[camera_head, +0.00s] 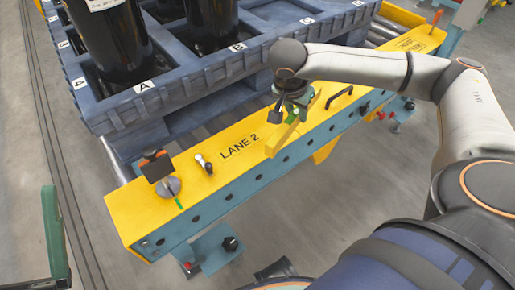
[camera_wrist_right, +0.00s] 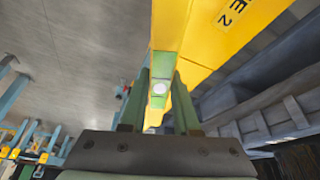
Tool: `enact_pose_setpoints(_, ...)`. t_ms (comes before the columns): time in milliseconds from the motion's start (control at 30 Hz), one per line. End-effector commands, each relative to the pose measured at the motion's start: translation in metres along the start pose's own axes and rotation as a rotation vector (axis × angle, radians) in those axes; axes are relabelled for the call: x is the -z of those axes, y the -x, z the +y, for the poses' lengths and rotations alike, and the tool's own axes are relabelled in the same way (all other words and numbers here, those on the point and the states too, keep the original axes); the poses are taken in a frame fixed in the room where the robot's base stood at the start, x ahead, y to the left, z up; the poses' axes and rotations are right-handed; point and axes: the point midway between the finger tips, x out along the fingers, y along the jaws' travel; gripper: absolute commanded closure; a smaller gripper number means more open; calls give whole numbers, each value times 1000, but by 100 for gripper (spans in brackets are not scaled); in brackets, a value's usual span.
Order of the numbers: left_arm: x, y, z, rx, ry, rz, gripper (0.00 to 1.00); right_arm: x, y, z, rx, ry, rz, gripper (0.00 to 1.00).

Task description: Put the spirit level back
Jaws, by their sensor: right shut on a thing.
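My right gripper (camera_head: 292,110) is over the yellow beam, near the end of the "LANE 2" lettering. It is shut on the spirit level (camera_head: 280,139), a yellow bar that points down and toward the front edge of the beam. In the right wrist view the spirit level (camera_wrist_right: 158,90) sits between the two green fingers of the right gripper (camera_wrist_right: 160,100), with a green section and a pale round spot showing. I cannot tell whether its lower end touches the beam. My left gripper is not in view.
The yellow-topped beam (camera_head: 140,213) has a dark plate on a round base (camera_head: 160,168), a small lever (camera_head: 204,164) and a black handle (camera_head: 340,97). Behind it, a blue-grey pallet (camera_head: 190,92) carries black cylinders (camera_head: 108,40).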

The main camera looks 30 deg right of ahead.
Motion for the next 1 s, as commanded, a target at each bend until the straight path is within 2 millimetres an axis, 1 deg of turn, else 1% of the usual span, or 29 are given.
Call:
enact_pose_setpoints(33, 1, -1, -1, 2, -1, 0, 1, 16, -6, 10, -43, -103, 3, 100)
enact_pose_setpoints(100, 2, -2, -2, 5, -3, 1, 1, 27, -14, 20, -85, -208, 1, 100)
enact_pose_setpoints(167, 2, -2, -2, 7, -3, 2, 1, 32, -18, 25, -108, -264, 0, 100)
enact_pose_setpoints(233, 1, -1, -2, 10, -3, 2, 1, 31, -22, 23, -121, -297, -2, 100)
enact_pose_setpoints(267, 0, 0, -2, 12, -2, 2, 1, 28, -23, 20, -122, -302, -2, 100)
enact_pose_setpoints(367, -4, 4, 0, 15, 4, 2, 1, 12, -28, 4, -121, -302, -4, 100)
enact_pose_setpoints(600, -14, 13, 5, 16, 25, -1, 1, -33, -39, -44, -121, -300, -4, 100)
enact_pose_setpoints(700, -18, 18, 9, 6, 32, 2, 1, -50, -54, -56, -124, -301, -2, 100)
enact_pose_setpoints(800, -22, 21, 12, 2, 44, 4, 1, -63, -65, -66, -123, -301, -3, 100)
enact_pose_setpoints(900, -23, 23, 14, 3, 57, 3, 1, -70, -71, -73, -122, -303, -2, 100)
enact_pose_setpoints(1000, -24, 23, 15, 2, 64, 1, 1, -73, -73, -76, -122, -304, -1, 100)
